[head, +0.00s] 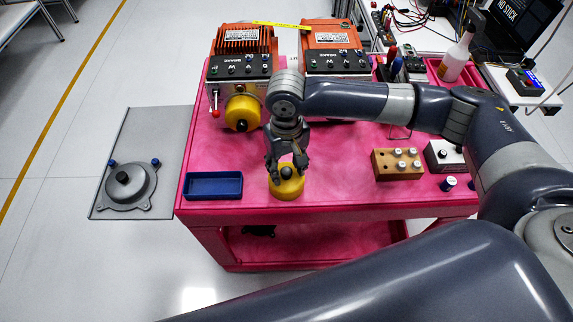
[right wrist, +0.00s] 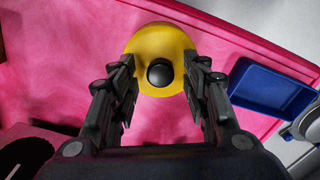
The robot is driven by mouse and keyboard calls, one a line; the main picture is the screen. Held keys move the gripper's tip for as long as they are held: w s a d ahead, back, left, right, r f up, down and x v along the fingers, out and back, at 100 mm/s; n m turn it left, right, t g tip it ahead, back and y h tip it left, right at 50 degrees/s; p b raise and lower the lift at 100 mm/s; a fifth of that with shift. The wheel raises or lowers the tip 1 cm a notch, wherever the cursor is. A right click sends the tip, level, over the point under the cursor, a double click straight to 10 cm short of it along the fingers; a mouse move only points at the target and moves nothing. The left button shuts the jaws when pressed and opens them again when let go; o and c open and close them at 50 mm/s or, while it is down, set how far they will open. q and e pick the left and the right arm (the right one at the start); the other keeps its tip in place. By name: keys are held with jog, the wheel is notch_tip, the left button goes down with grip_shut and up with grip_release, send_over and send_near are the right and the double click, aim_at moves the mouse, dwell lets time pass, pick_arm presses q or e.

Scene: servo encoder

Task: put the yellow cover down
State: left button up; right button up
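A yellow cover (head: 286,189) with a black knob sits at the front middle of the pink cart top, in front of my right gripper. It also shows in the right wrist view (right wrist: 147,45), with its round black knob (right wrist: 160,73) upward. My right gripper (head: 286,165) points down over the cover. Its two fingers are spread to either side of the knob, with clear gaps, and nothing is clamped between them. Another yellow round part (head: 242,112) is on the front of the left orange unit (head: 243,40). My left gripper is not in view.
A blue tray (head: 214,186) lies left of the cover. A wooden block with knobs (head: 397,164) and a white box (head: 443,155) stand at right. A second orange unit (head: 333,40) is behind. A grey plate (head: 146,140) bears a grey flanged part (head: 126,186).

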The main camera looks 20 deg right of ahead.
aim_at(286, 171)
jog(key=shift+r, duration=0.1)
notch_tip(286, 171, up, 12)
jog(key=b, duration=0.1)
dwell(0.4)
dwell(0.4)
